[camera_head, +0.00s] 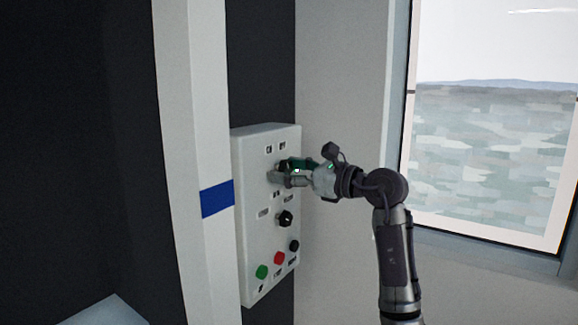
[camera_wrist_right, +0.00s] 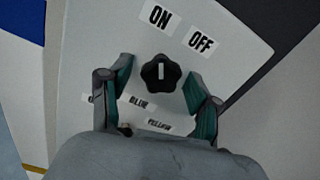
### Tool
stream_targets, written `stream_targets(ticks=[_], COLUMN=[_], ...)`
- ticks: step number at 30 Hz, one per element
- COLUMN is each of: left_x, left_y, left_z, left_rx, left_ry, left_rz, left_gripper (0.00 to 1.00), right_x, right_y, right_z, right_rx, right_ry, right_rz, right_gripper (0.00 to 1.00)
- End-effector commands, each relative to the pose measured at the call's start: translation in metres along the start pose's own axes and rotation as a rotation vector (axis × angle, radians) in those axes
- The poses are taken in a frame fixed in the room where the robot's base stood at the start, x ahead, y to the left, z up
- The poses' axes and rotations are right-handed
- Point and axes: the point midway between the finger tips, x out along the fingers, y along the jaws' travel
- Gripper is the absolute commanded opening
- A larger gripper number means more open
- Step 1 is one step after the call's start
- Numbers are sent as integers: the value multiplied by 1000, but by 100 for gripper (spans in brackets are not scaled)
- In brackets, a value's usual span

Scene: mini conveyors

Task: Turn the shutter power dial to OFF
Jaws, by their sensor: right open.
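The shutter power dial (camera_wrist_right: 160,73) is a black lobed knob with a white mark. In the right wrist view the mark points straight up, on the side of the ON label (camera_wrist_right: 155,15); the OFF label (camera_wrist_right: 201,40) is to its right. My right gripper (camera_wrist_right: 159,75) is open, with one teal-padded finger on each side of the dial. Gaps show between the pads and the knob. In the head view my right gripper (camera_head: 283,172) is at the panel's upper part and hides most of this dial. My left gripper is not in view.
The white control panel (camera_head: 247,215) also carries a second black dial (camera_head: 285,219) below, and green (camera_head: 262,271), red (camera_head: 279,258) and black (camera_head: 294,245) buttons. A white post with a blue band (camera_head: 218,198) stands left of it. A window (camera_head: 490,160) is at the right.

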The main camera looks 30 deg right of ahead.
Motion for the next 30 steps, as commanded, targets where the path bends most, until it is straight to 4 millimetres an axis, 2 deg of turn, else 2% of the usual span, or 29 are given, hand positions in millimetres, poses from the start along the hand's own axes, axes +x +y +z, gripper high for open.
stream_targets(ticks=[7, 18, 30], left_x=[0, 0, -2], left_y=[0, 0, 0], left_z=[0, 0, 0], left_rx=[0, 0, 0], left_ry=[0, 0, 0], left_rz=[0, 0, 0], left_gripper=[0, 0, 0], right_x=[1, 0, 0], right_y=[0, 0, 0], right_z=[0, 0, 0], right_rx=[0, 0, 82], right_ry=[-1, -1, 0], right_rz=[0, 0, 0], right_gripper=[62, 2, 2])
